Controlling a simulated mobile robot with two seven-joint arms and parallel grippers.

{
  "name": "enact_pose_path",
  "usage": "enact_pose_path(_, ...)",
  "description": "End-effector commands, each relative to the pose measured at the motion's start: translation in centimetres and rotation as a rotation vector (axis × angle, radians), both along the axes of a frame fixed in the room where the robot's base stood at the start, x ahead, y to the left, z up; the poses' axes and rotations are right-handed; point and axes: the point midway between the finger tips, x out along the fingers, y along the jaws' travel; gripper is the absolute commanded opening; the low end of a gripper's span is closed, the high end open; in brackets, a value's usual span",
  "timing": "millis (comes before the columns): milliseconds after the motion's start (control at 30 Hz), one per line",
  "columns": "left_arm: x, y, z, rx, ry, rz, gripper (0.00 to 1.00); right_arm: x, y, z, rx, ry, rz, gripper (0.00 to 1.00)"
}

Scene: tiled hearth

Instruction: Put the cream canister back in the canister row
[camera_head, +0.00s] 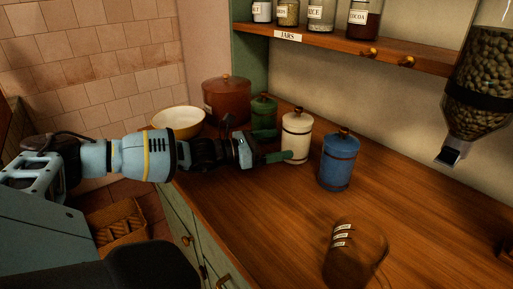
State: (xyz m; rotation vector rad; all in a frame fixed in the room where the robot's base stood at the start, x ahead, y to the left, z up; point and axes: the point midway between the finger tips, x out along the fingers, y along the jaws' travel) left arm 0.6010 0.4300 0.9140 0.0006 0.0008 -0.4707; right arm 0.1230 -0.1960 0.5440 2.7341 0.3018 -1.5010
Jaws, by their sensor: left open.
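The cream canister (297,135) stands upright on the wooden counter, with a dark band and a dark knob on its lid. It is between the green canister (264,110) and the blue canister (338,163), roughly in line with them and the large red-brown canister (227,101) behind. My left gripper (276,145) is open just to the left of the cream canister. Its nearer green finger overlaps the canister's lower left edge in the picture; I cannot tell whether it touches. My right gripper is not in view.
A cream bowl (178,120) stands left of the red-brown canister. A shelf with jars (365,18) runs above, and a bean dispenser (482,85) hangs at right. The counter right of the blue canister is mostly clear.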

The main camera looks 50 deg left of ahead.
Motion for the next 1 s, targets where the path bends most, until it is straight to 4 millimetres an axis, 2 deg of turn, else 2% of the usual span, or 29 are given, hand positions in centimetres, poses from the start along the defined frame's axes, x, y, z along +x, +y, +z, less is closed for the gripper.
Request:
enact_pose_path(33,-0.9,0.5,-0.3,0.002,0.006,0.001,0.90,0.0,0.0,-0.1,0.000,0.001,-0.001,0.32)
enact_pose_path(200,-3.2,1.7,-0.2,0.002,0.004,0.000,0.90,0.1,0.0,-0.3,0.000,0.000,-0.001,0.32)
enact_pose_path(400,-4.8,2.5,-0.1,0.002,0.001,-0.001,0.90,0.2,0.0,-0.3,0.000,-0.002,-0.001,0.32)
enact_pose_path(1000,-5.2,2.6,0.0,0.000,-0.001,0.000,0.90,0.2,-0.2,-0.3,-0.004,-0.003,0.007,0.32)
